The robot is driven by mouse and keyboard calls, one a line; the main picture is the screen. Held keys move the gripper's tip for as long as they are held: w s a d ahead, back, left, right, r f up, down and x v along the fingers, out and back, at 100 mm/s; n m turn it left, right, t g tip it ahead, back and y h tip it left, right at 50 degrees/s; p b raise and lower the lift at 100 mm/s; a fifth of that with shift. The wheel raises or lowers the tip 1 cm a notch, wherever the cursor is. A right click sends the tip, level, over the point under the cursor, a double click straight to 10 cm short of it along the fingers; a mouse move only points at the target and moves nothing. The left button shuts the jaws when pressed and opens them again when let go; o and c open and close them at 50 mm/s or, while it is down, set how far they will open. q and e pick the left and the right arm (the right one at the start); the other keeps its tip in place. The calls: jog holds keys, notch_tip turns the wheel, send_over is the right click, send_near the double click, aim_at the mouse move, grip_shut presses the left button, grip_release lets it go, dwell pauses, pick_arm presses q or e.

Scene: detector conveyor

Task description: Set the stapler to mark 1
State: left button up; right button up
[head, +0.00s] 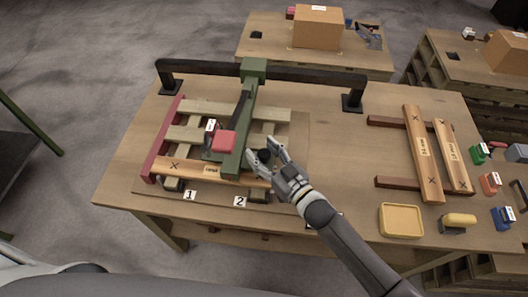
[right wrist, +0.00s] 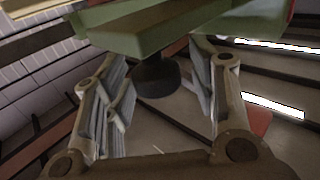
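The stapler is a green arm (head: 245,115) reaching forward from a dark rail, with a red block (head: 224,141) on its left side. Its front end is nearer the white mark 2 (head: 240,202) than the white mark 1 (head: 190,195) to the left. A black knob (head: 264,156) sticks out at its right side; the knob also shows in the right wrist view (right wrist: 157,76). My right gripper (head: 268,157) is open at the knob. In the wrist view its fingers are on either side of the knob with gaps between. My left gripper is not in view.
The dark rail (head: 300,73) spans the back of the table. A wooden slat frame (head: 185,108) lies under the stapler. On the right are planks (head: 424,150), a yellow tray (head: 400,220), a yellow-topped block (head: 458,221) and small coloured items.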

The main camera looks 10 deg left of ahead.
jog(key=shift+d, duration=0.15)
jog(key=shift+s+d+f, duration=0.15)
jog(key=shift+s+d, duration=0.1)
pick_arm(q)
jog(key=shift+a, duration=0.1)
pick_arm(e)
jog(key=v, duration=1.1)
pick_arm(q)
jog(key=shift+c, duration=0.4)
